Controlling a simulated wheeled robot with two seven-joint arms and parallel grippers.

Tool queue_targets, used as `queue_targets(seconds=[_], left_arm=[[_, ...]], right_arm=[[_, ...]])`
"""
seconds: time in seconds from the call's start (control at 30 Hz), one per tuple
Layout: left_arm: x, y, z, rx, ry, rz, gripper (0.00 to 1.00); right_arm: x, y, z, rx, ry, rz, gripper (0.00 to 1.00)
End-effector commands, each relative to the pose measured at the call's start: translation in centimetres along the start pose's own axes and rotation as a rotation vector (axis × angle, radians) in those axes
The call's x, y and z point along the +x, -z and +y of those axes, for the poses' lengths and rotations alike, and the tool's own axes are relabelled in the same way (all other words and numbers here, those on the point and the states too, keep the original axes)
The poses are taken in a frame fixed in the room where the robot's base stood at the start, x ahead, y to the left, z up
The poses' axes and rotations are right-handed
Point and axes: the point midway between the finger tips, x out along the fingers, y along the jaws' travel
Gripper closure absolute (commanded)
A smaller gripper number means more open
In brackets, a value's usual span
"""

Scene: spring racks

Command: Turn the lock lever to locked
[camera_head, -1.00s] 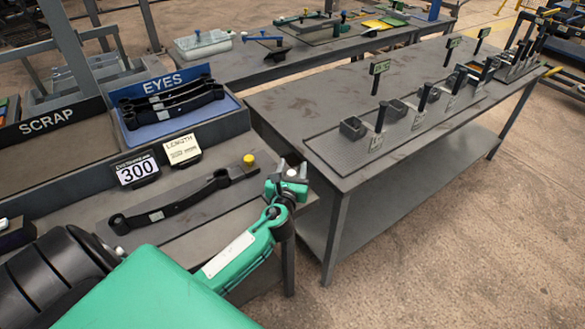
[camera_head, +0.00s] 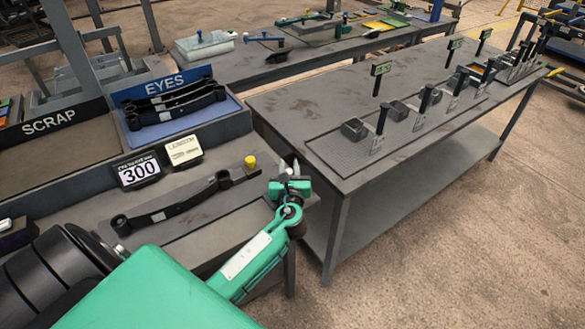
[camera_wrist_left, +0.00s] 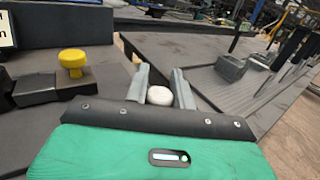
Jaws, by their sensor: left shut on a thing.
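My left gripper (camera_head: 290,172) is at the right end of the near bench, beside the dark measuring fixture. In the left wrist view its two grey fingers (camera_wrist_left: 160,85) are closed around a white round knob (camera_wrist_left: 160,95), which looks like the end of the lock lever. The lever's shaft and pivot are hidden behind the gripper, so its angle cannot be told. A black leaf spring (camera_head: 172,205) lies along the fixture, left of the gripper. A yellow knob (camera_head: 251,161) stands by its right end and also shows in the wrist view (camera_wrist_left: 72,62). My right gripper is not in view.
A blue EYES tray (camera_head: 222,108) with black springs and a display reading 300 (camera_head: 138,171) stand behind the fixture. The SCRAP bin (camera_head: 50,122) is at the left. A second bench (camera_head: 300,100) with a rack of dark posts lies to the right, across a narrow gap.

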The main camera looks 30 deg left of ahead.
Motion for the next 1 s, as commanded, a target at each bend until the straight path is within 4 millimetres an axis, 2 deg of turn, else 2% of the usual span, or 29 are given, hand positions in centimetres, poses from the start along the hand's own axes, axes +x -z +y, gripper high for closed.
queue_targets(seconds=[0.6,1.0], left_arm=[[1.5,-0.1,4.0,-0.001,-0.564,0.002,1.0],[1.4,0.0,5.8,0.0,-0.784,0.001,1.0]], right_arm=[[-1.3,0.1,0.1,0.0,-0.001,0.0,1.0],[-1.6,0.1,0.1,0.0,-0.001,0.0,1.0]])
